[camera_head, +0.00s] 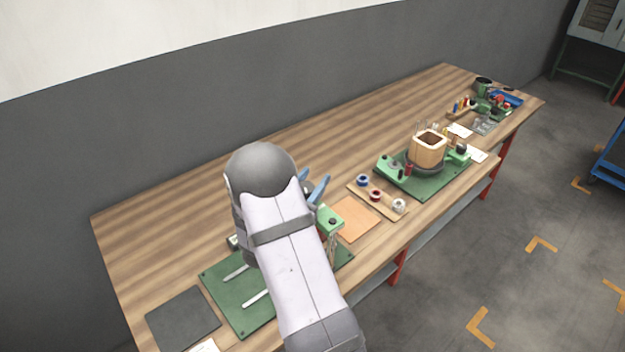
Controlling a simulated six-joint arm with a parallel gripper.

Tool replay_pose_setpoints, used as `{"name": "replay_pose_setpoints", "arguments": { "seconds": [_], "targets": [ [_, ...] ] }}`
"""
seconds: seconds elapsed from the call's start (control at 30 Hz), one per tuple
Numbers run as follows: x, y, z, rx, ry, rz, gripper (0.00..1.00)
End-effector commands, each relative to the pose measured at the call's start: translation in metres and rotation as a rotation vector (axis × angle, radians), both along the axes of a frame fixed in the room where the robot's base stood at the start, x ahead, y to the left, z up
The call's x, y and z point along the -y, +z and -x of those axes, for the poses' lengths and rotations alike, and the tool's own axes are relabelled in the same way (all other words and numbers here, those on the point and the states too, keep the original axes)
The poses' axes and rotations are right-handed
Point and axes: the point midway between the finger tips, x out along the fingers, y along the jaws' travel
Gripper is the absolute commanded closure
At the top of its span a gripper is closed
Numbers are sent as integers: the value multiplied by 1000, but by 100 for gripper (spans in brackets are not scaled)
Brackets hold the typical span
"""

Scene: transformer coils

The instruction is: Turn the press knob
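A green press base plate (224,296) with pale slots lies at the front left of the bench. A green upright part (328,222) with a dark round top stands right of my arm and seems to belong to the press. I cannot make out the press knob for certain; my arm covers much of the press. Two blue pieces (318,189) stick out behind my arm's rounded joint. I cannot tell whether they are my gripper's fingers or part of the press. No grip on anything can be seen.
An orange-brown sheet (357,219) and a wooden strip with tape rolls (398,206) lie right of the press. Beyond stands a green fixture (414,188) with a square coil (428,150). A dark mat (183,318) lies at front left. The bench's back left (165,220) is clear.

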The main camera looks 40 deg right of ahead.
Motion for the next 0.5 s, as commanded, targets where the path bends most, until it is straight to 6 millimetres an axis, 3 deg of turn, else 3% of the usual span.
{"name": "replay_pose_setpoints", "arguments": {
  "seconds": [0.5],
  "targets": [
    [1,-2,3,3,-103,0,82]
  ]
}}
